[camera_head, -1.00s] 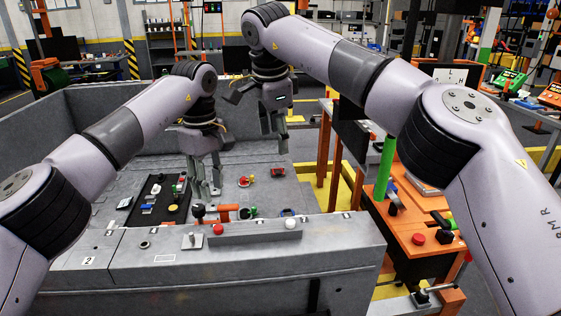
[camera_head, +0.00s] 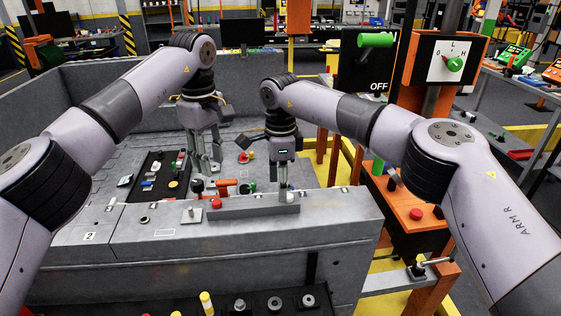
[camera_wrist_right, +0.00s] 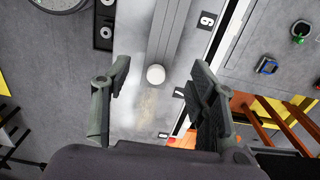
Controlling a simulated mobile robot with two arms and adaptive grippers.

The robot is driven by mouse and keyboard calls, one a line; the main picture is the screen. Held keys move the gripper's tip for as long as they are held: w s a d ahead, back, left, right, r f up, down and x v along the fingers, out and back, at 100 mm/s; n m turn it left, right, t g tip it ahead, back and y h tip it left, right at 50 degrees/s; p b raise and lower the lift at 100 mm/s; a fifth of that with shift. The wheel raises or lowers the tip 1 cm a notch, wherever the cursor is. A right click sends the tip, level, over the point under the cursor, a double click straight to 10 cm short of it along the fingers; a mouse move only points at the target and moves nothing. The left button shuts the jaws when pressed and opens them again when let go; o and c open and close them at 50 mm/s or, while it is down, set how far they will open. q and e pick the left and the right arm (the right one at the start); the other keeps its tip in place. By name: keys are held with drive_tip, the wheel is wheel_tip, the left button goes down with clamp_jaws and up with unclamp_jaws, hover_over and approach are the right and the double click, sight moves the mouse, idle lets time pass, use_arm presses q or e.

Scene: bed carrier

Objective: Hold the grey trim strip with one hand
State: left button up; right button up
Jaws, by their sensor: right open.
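The grey trim strip (camera_head: 253,209) lies lengthwise on the front ledge of the grey bed. In the right wrist view the strip (camera_wrist_right: 172,35) runs down from the top edge and ends near a white round knob. My right gripper (camera_head: 284,188) points down over the right part of the strip in the head view. In the wrist view its fingers (camera_wrist_right: 160,90) are spread and empty, with the strip's end showing between them; the remaining gap in height is unclear. My left gripper (camera_head: 207,168) points down over the bed behind the ledge, its fingers apart with nothing visible between them.
A red knob (camera_head: 216,203) stands at the strip's left end. A black tray (camera_head: 155,172) of small parts lies left of my left gripper. An orange stand with a red button (camera_head: 416,214) is to the right. A dark parts tray (camera_head: 262,302) is at the front.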

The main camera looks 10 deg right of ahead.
sight(271, 205)
wheel_tip(271, 205, down, 5)
drive_tip(key=shift+f, duration=0.1)
drive_tip(key=shift+c, duration=0.4)
clamp_jaws()
idle(0.5)
use_arm(q)
drive_tip(key=shift+o, duration=0.4)
idle(0.5)
